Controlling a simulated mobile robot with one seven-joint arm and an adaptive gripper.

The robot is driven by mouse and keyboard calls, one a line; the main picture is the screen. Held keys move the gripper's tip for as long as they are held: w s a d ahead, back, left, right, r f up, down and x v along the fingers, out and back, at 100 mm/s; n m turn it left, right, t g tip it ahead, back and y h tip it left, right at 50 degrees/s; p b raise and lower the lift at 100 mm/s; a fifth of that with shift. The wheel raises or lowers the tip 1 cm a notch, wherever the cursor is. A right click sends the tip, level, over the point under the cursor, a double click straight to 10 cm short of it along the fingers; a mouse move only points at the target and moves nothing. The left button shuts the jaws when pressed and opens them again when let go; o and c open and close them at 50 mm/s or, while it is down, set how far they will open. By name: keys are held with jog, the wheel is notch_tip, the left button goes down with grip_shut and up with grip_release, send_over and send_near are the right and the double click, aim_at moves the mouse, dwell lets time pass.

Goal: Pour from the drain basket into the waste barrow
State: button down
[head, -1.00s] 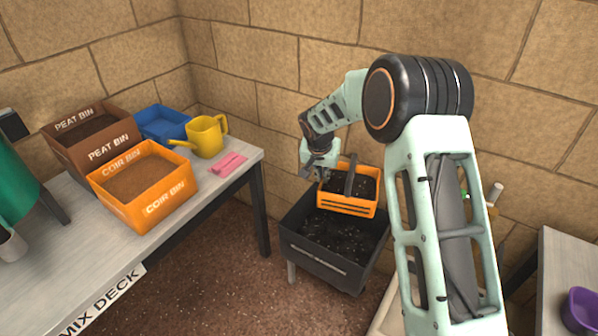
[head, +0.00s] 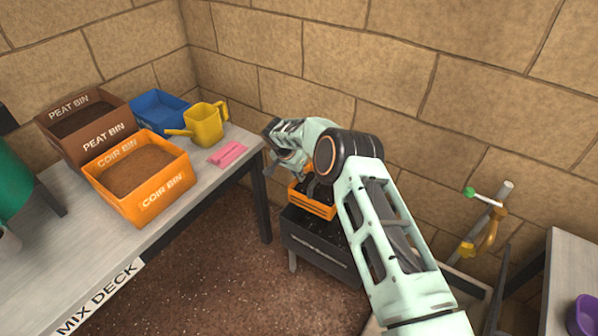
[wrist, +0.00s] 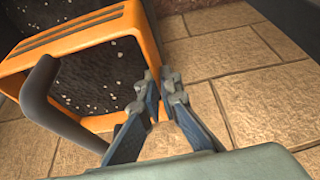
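The drain basket (head: 312,203) is an orange crate with a dark arched handle. It is held over the back of the dark grey waste barrow (head: 318,262). In the wrist view the basket (wrist: 140,35) fills the left side, with dark, white-flecked soil inside. Its grey handle (wrist: 42,88) runs down behind my left finger. My gripper (wrist: 165,92) has its fingers close together at the basket's edge and appears shut on the basket; the exact contact is hidden. In the head view my arm covers the gripper's fingers and part of the barrow.
The mix deck table (head: 120,245) on the left bears the orange coir bin (head: 150,195), brown peat bin (head: 100,145), blue tray (head: 160,108), yellow watering can (head: 205,125) and pink cloths (head: 227,153). A brick wall stands close behind. Another table (head: 570,255) with a purple bowl (head: 583,315) is at right.

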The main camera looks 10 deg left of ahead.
jog(key=shift+f, duration=0.9)
jog(key=shift+w+d+r+p, duration=0.1)
jog(key=shift+r+p, duration=0.35)
jog(key=shift+p, duration=0.2)
notch_tip(320, 180, up, 2)
jog(key=y+p, duration=0.1)
jog(key=p, duration=0.5)
jog(key=shift+d+t, duration=0.15)
jog(key=shift+t, duration=0.25)
jog(key=shift+y+p, duration=0.3)
jog(key=shift+p, duration=0.05)
jog(key=shift+f+b, duration=0.25)
jog(key=shift+b, duration=0.1)
jog(key=shift+s+r+y, duration=0.2)
jog(key=shift+r+y, duration=0.4)
jog(key=shift+r, duration=0.3)
jog(key=shift+m+t, duration=0.3)
jog(key=shift+d+r+y, duration=0.2)
jog(key=shift+r+y, duration=0.3)
jog(key=shift+r, duration=0.25)
jog(key=shift+s, duration=0.1)
